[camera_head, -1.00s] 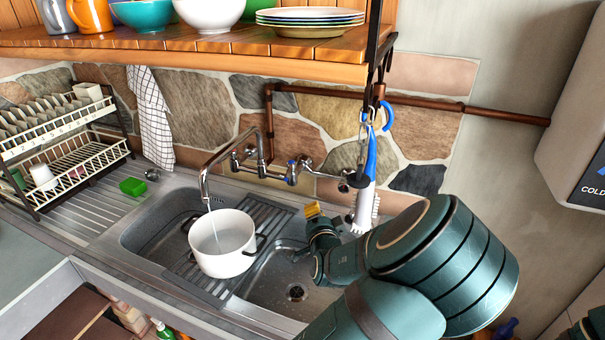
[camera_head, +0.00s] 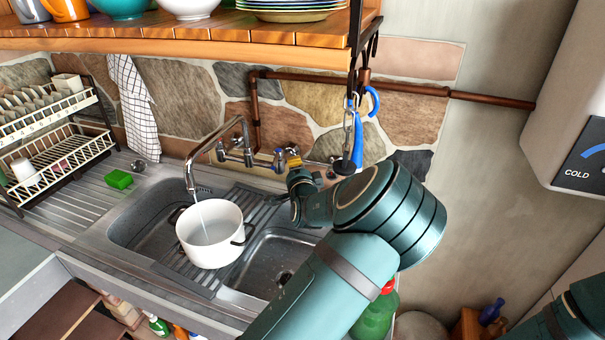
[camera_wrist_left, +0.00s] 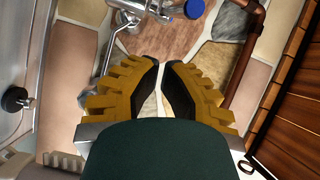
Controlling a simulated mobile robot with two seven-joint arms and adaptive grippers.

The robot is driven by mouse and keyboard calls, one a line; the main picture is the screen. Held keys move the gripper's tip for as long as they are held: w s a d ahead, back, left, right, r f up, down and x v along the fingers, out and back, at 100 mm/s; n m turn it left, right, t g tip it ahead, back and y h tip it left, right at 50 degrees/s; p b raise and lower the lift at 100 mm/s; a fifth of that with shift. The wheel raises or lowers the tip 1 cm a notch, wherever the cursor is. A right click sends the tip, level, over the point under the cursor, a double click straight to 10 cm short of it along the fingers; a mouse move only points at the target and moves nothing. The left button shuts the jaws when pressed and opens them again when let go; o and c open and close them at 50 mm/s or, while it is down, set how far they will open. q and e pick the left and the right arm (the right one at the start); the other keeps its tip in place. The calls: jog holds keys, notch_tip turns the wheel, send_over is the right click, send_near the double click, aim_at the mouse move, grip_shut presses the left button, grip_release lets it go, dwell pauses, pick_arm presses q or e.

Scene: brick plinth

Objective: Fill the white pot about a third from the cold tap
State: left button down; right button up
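The white pot (camera_head: 208,252) stands upright on a ribbed grid over the sink, under the curved spout (camera_head: 217,140). A thin stream of water runs from the spout into the pot. Some water seems to lie inside; its exact level is hard to judge. The blue-marked cold tap knob (camera_head: 279,157) is on the wall mixer; it also shows at the top of the left wrist view (camera_wrist_left: 195,8). My left gripper (camera_head: 293,160) is just right of that knob, apart from it in the wrist view. Its yellow fingers (camera_wrist_left: 161,64) nearly meet, with nothing between them.
A blue-handled brush (camera_head: 356,140) hangs on a hook right of the taps. A green sponge (camera_head: 119,179) lies on the draining board beside a dish rack (camera_head: 55,150). A wooden shelf (camera_head: 180,52) with crockery is above. A green bottle (camera_head: 375,315) stands below my left arm.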

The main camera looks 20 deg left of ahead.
aim_at(276, 161)
pick_arm(q)
jog(key=shift+s+a+f, duration=0.1)
jog(key=shift+s+a, duration=0.15)
jog(key=shift+a, duration=0.35)
jog(key=shift+s+a+f, duration=0.1)
jog(key=shift+s+a, duration=0.1)
jog(key=shift+a, duration=0.4)
jog(key=shift+a, duration=0.1)
jog(key=shift+s+a, duration=0.7)
jog(key=shift+a, duration=0.35)
jog(key=shift+d, duration=0.1)
